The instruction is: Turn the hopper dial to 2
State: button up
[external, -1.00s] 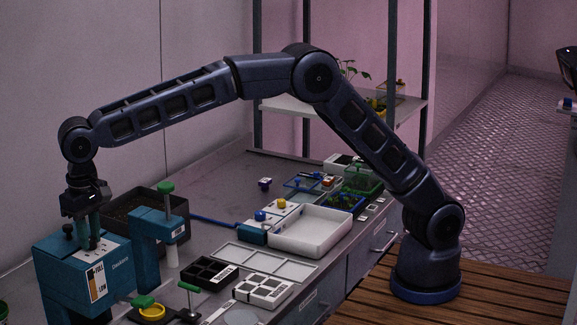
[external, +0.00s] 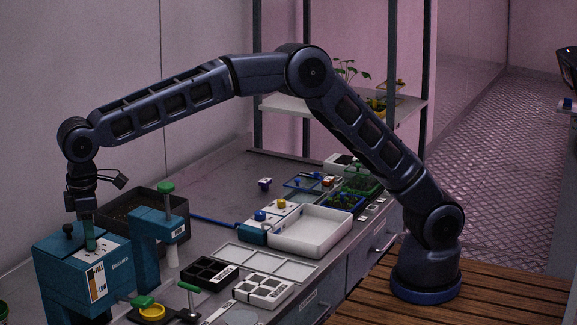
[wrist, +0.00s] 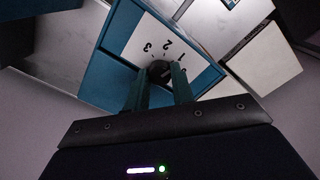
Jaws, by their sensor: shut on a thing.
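The teal hopper box (external: 75,280) stands at the lower left in the external view, with a white label on its front. My gripper (external: 90,246) points straight down onto its top. In the wrist view, a white dial plate (wrist: 140,45) carries the numbers 1, 2 and 3. The round black dial (wrist: 159,70) sits between the two teal fingers of my gripper (wrist: 162,80), which are shut on it. The fingers cover part of the dial, and I cannot tell which number it points to. In the external view the dial is hidden.
A teal bracket with a green knob (external: 166,188) stands close right of my gripper. A dark soil tray (external: 130,207) is behind it. Black and white trays (external: 207,272) lie to the right.

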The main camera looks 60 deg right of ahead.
jog(key=n, duration=0.6)
jog(key=shift+f+n, duration=0.1)
jog(key=shift+n, duration=0.3)
dwell(0.4)
jog(key=o, duration=1)
notch_tip(320, 180, up, 11)
jog(key=shift+f, duration=0.1)
